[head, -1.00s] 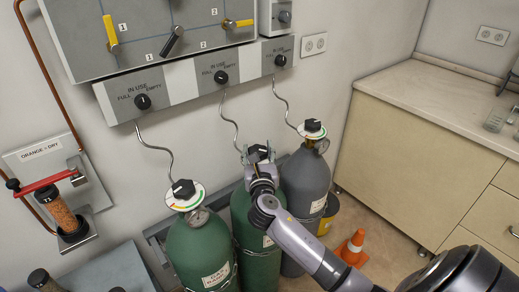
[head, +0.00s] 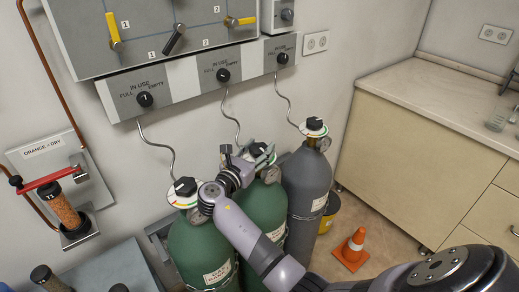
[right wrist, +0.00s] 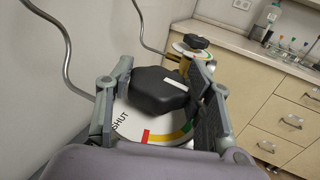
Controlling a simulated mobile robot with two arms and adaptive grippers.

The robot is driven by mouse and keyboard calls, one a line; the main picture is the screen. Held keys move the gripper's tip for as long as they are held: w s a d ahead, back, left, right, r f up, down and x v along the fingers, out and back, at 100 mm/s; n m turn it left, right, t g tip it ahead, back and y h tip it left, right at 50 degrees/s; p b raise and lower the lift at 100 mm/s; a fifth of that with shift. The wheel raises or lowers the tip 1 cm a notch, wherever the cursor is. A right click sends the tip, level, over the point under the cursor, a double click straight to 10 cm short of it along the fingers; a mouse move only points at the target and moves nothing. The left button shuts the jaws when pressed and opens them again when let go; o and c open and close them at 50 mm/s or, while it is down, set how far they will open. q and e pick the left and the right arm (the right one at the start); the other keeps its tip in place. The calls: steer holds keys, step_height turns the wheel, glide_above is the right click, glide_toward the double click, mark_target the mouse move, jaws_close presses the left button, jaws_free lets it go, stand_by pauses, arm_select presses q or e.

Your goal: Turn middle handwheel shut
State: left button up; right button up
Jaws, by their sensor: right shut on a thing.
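The middle handwheel (right wrist: 158,92) is a dark, faceted knob with a white mark, on a round dial (right wrist: 165,132) with red, yellow and green bands and the word SHUT at its left. In the right wrist view the white mark points to the upper right, away from SHUT. My right gripper (right wrist: 160,88) is shut on this handwheel, one finger on each side. In the head view my right gripper (head: 259,153) is at the top of the middle green cylinder (head: 264,214) and hides most of the handwheel. My left gripper is not in view.
A green cylinder (head: 196,250) with its own handwheel (head: 184,187) stands left, close to my wrist. A grey cylinder (head: 306,190) with a handwheel (head: 315,123) stands right. Thin hoses run up to the wall panel (head: 180,82). An orange cone (head: 352,249) is on the floor.

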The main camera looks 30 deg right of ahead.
steer(key=shift+d+r, duration=0.15)
steer(key=o, duration=1.2)
steer(key=shift+d, duration=0.15)
steer(key=shift+a, duration=0.2)
steer(key=v, duration=1.2)
steer(key=shift+s, duration=0.1)
steer(key=shift+d, duration=0.1)
